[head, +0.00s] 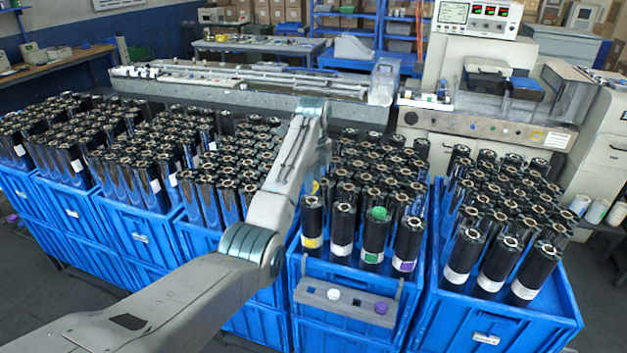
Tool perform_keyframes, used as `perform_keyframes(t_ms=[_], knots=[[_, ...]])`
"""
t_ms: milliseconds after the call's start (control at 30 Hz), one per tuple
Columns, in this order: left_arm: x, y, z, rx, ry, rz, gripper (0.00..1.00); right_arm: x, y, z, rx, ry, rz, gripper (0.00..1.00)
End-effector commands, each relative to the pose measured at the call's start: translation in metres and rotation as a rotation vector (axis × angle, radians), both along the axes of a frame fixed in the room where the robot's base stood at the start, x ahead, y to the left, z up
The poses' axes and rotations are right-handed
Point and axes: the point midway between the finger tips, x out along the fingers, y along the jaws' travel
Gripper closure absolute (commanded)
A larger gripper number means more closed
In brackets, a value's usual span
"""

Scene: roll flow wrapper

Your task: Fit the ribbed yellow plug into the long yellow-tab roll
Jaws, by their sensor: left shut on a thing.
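The yellow-tab roll (312,222) stands upright at the front left corner of the blue crate in the middle, a yellow tab low on its black side. Its top shows a light core ring. My left arm reaches over the crate, and my left gripper (321,176) points down just above and behind this roll, mostly hidden by my forearm. A small yellow patch, the ribbed yellow plug (316,187), shows at the gripper, above the roll's top. It looks apart from the core, but the exact gap and its ribs cannot be made out. My right gripper is out of view.
A grey rack (345,301) on the crate's front holds a white plug (333,294) and a purple plug (381,308). A green plug (378,212) sits atop the green-tab roll (374,236). The purple-tab roll (408,243) stands right of it. Crowded crates flank both sides.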

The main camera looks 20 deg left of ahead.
Motion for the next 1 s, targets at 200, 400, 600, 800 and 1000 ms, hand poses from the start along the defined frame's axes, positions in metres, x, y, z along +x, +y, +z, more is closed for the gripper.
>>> perform_keyframes(t_ms=[200, 400, 600, 800, 1000], knots=[[0.000, 0.000, 0.000, 0.000, 0.000, 0.000, 0.88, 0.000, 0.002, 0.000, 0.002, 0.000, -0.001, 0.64], [0.000, 0.000, 0.000, 0.000, 0.000, 0.000, 0.88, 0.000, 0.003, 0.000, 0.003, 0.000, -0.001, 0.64], [0.000, 0.000, 0.000, 0.000, 0.000, 0.000, 0.58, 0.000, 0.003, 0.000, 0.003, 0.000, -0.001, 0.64], [0.000, 0.000, 0.000, 0.000, 0.000, 0.000, 0.58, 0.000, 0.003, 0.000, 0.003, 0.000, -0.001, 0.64], [0.003, -0.002, 0.013, 0.000, -0.001, 0.002, 0.58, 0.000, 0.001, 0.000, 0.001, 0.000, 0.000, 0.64]])
